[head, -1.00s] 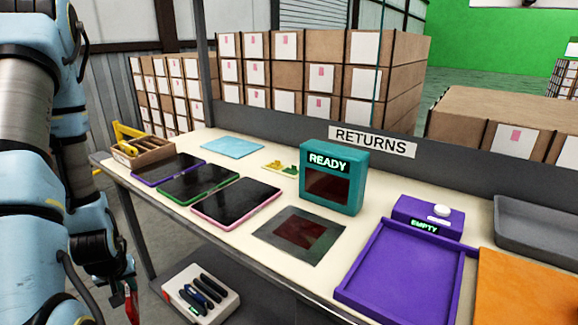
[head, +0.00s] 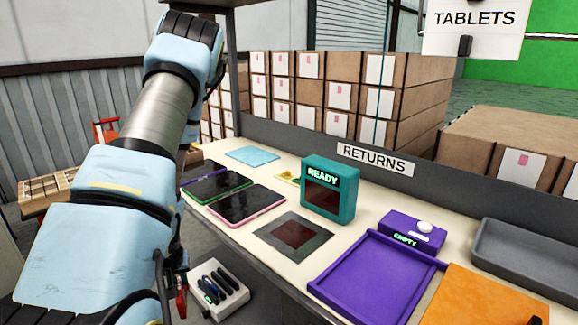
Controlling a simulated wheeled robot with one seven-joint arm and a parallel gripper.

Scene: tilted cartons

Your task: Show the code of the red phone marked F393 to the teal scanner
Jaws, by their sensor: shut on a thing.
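The teal scanner (head: 328,188) stands upright on the table, its lit display reading READY above a dark red window. A flat grey plate with a dark red window (head: 293,238) lies in front of it. My gripper (head: 178,278) is low beside the table's front edge, left of the scanner and well apart from it. It is partly hidden by my arm. It is shut on a red thing, seen edge-on, which looks like the red phone (head: 181,302). Its F393 mark and code are not visible.
Dark-screened tablets with green (head: 217,189) and pink (head: 245,206) rims lie left of the scanner. A purple tray (head: 375,278), a purple box reading EMPTY (head: 410,231) and a grey bin (head: 525,255) are to the right. A case of dark tools (head: 220,290) sits below the table edge.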

